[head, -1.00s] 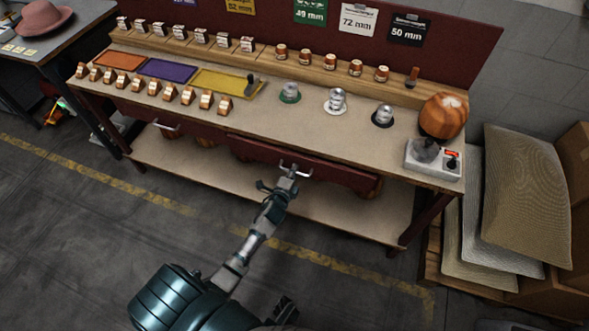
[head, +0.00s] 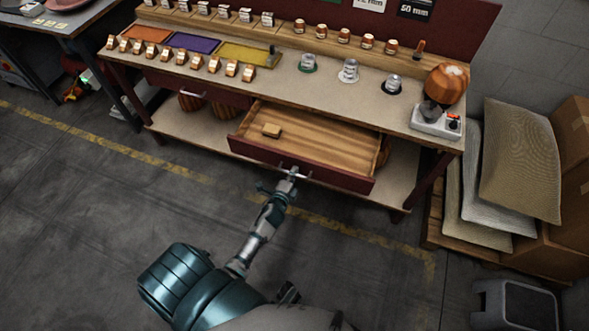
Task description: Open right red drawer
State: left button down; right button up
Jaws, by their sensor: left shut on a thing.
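The right red drawer (head: 340,178) is pulled well out from under the workbench. My right gripper is not clearly in view.
The workbench top (head: 330,88) holds colored trays, wooden blocks, metal pieces and a wooden hat form (head: 446,84). The left drawer (head: 190,88) is shut. Sacks (head: 520,160) and boxes stand at the right. The floor before the bench is clear.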

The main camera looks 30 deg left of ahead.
pick_arm(q)
jog(key=shift+s+d+f, duration=0.15)
jog(key=shift+s, duration=0.25)
jog(key=c, duration=1.5)
grip_release()
jog(key=shift+w, duration=0.1)
jog(key=v, duration=1.1)
jog(key=shift+s, duration=0.4)
